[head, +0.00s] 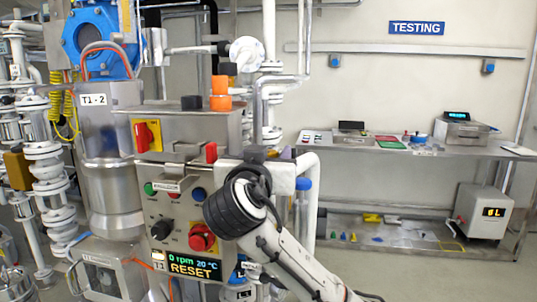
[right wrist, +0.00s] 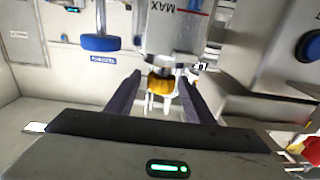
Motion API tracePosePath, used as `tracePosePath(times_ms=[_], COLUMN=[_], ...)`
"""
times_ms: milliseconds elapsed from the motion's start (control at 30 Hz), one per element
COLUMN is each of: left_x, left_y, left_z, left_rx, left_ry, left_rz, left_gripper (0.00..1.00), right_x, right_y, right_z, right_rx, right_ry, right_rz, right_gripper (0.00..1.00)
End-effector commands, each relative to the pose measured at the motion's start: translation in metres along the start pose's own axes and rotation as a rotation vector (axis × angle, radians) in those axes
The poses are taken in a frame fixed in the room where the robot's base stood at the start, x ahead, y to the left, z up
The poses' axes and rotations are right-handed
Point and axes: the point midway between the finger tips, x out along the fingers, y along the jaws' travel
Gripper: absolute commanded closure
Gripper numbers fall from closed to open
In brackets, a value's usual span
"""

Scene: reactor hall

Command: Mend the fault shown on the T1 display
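The T1 display (head: 187,266) on the panel front reads "0 rpm 20 °C" and "RESET". Above it are a red knob (head: 202,238), a black dial (head: 161,229), a green button (head: 150,188) and a blue button (head: 199,194). A red switch on a yellow plate (head: 147,135) sits higher up. My right gripper (head: 271,154) is at the panel's right side. In the right wrist view its two dark fingers (right wrist: 161,88) are apart, with a yellow part (right wrist: 161,84) below a clear vessel marked MAX (right wrist: 172,30) between or just beyond their tips. Contact cannot be told. My left gripper is not in view.
A steel vessel labelled T1-2 (head: 112,150) stands left of the panel. A blue-capped pipe (head: 303,184) is close right of my gripper. A testing bench (head: 345,145) with instruments stands along the back wall.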

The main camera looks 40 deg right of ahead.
Motion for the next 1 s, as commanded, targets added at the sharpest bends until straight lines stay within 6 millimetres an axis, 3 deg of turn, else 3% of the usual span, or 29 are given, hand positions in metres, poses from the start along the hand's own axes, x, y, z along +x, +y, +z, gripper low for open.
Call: tracePosePath(times_ms=[267, 700, 1000], left_x=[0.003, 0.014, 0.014], left_y=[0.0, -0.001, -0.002], left_z=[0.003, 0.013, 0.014], left_rx=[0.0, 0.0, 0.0], left_ry=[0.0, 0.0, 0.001], left_rz=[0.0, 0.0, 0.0], left_gripper=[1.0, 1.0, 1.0], right_x=[-0.013, -0.091, -0.103], right_y=[-0.002, -0.001, 0.0], right_z=[0.003, 0.001, 0.0], right_rx=[0.001, 0.003, 0.0], right_ry=[-0.002, -0.001, -0.001], right_rz=[-0.005, -0.004, 0.0], right_gripper=[0.52, 0.52, 0.52])
